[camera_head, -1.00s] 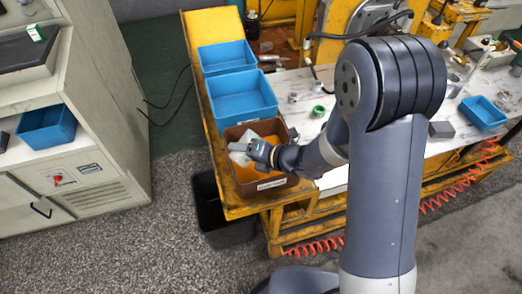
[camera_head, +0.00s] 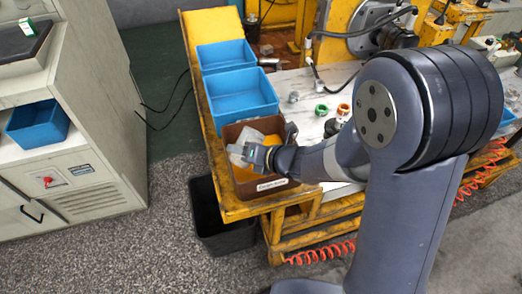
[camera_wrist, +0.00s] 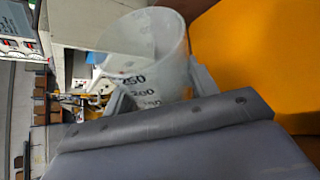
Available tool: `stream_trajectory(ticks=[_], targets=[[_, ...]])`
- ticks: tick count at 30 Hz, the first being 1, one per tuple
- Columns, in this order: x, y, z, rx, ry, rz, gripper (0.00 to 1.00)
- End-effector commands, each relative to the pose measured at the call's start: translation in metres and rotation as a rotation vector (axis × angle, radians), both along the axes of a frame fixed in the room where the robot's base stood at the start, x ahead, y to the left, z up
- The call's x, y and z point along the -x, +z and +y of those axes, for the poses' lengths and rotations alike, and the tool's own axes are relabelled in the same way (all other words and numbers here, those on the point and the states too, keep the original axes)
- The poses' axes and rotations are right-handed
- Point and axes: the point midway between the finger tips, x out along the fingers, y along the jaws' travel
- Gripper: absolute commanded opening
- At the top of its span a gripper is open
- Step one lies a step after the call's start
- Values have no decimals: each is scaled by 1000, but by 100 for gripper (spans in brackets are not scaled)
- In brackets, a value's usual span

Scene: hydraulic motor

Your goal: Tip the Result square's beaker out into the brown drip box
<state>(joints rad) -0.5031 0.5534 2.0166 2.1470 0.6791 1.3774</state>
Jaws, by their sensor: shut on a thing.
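My gripper (camera_wrist: 150,92) is shut on a clear beaker (camera_wrist: 150,40) with dark volume marks, seen in the wrist view. In the head view the beaker (camera_head: 238,152) is a pale shape over the left part of the brown drip box (camera_head: 273,184). The box stands at the near left end of the bench and has a white label on its front. Something orange-yellow (camera_head: 272,142) shows inside the box, and it fills the right of the wrist view (camera_wrist: 250,60). The beaker looks tilted. Whether anything is in it cannot be told. The Result square cannot be made out.
Two blue bins (camera_head: 240,95) stand just behind the brown box. Green (camera_head: 321,110) and orange (camera_head: 343,109) rings lie on the bench to the right. A black bin (camera_head: 220,225) stands on the floor below the bench's left edge.

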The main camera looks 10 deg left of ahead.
Motion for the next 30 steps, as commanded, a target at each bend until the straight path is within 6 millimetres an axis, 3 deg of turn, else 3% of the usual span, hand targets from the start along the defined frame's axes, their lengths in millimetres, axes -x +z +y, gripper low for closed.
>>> stream_trajectory(ticks=[18,30], targets=[[-4,-12,-2,112,1,-212,31],[-5,-10,-3,123,0,-229,31]])
